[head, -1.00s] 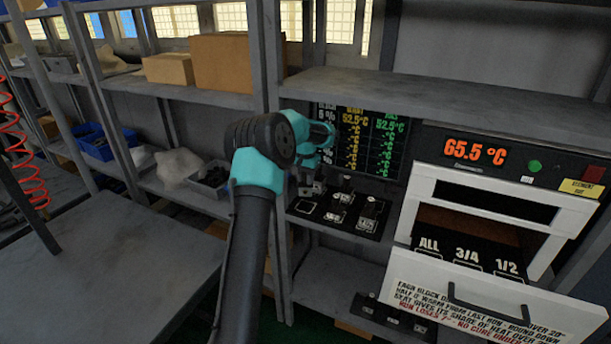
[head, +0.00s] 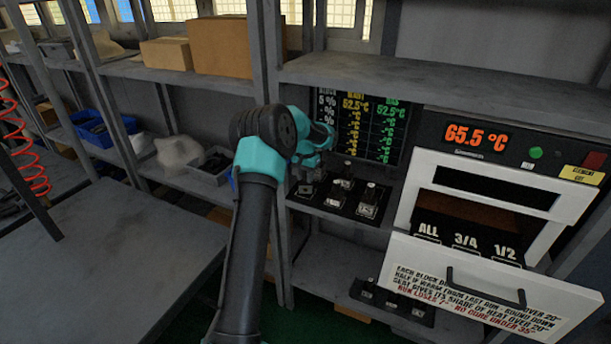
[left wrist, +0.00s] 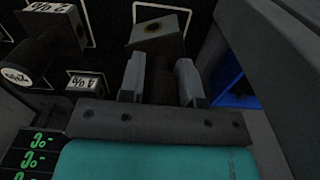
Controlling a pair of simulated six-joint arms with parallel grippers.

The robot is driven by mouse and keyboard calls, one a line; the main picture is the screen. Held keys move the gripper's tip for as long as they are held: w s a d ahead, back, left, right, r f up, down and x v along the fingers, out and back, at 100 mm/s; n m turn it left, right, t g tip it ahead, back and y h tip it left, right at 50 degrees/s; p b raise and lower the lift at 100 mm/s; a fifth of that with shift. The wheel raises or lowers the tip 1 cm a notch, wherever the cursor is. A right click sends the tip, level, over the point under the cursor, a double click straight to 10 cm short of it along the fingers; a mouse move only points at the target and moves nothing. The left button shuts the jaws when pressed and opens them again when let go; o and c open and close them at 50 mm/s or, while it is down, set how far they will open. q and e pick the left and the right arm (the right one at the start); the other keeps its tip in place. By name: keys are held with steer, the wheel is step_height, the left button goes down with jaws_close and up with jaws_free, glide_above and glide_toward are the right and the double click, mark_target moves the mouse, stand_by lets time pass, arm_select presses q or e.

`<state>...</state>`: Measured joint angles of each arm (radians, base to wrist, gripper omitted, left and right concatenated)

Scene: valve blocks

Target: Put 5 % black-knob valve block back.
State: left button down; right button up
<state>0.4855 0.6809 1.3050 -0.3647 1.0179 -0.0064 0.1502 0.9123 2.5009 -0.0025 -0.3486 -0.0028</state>
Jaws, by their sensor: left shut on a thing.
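My left gripper (left wrist: 161,84) is shut on a valve block (left wrist: 158,30), grey with a round hole, whose dark knob is between the fingers. In the head view the gripper (head: 308,172) is partly hidden by my own wrist. The held block (head: 305,189) is at the left end of the black seat panel (head: 325,206) on the shelf. A white seat outline shows around it in the left wrist view; I cannot tell whether it touches the panel. Its percentage label is not readable. Other labelled blocks (head: 368,203) stand to its right. My right gripper is not in view.
A display board (head: 360,125) stands behind the panel. At the right is an oven reading 65.5 °C with its drawer (head: 480,295) pulled out. A shelf post (head: 268,80) is close to my left arm. Blue bins and cardboard boxes are further left.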

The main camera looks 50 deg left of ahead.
arm_select(q)
steer(key=shift+f, duration=0.6)
stand_by(0.3)
steer(key=c, duration=0.7)
jaws_free()
steer(key=shift+c, duration=0.2)
step_height(320, 180, up, 12)
steer(key=shift+r, duration=0.1)
